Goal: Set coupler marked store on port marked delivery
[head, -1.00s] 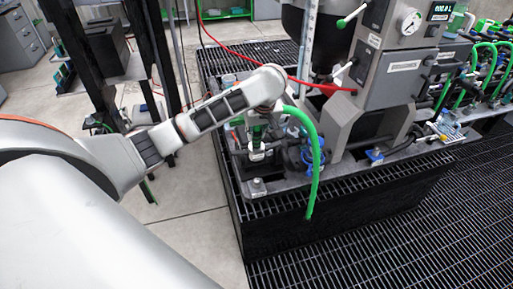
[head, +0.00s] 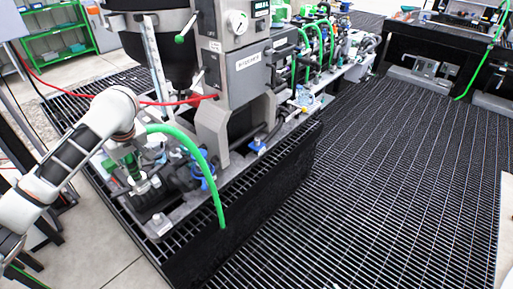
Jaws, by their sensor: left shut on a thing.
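My left gripper (head: 137,178) points down over the left end of the grated bench and is shut on a coupler, which is mostly hidden by the fingers. A green hose (head: 196,155) arches from beside the gripper and hangs over the front edge of the bench. Blue-collared fittings (head: 197,165) stand just right of the gripper. No marking reading store or delivery can be made out. Whether the held coupler touches a port below cannot be told. My right gripper is not in view.
A grey machine cabinet (head: 235,85) with a gauge stands behind the fittings. More green hoses (head: 305,45) line the bench beyond. Dark floor grating (head: 370,170) to the right is clear. Another bench (head: 430,78) stands at the back right.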

